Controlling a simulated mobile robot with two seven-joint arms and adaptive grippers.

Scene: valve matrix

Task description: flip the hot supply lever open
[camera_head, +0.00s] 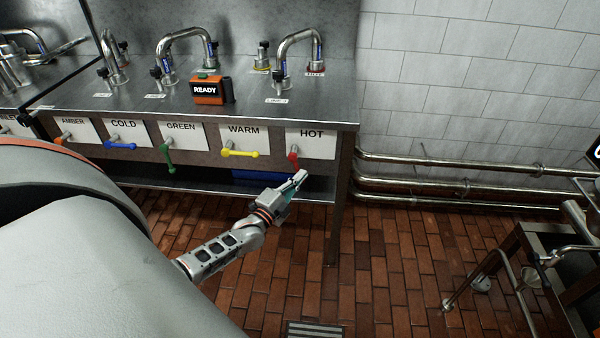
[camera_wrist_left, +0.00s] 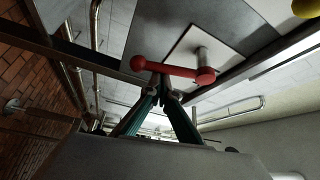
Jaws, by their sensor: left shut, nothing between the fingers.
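The red hot supply lever (camera_head: 293,158) is on the front panel under the HOT label (camera_head: 311,134), at the right end of the lever row. In the head view its handle hangs downward. In the left wrist view the red lever (camera_wrist_left: 182,71) runs across, from its pivot at right to a rounded end at left. My left gripper (camera_head: 301,175) is shut and empty, just below the lever in the head view. In the left wrist view its fingertips (camera_wrist_left: 159,86) meet close to the lever's rounded end; I cannot tell whether they touch it. My right gripper is not in view.
An orange READY box (camera_head: 208,90) sits on the steel counter (camera_head: 130,95). Metal pipes (camera_head: 450,162) line the wall at right.

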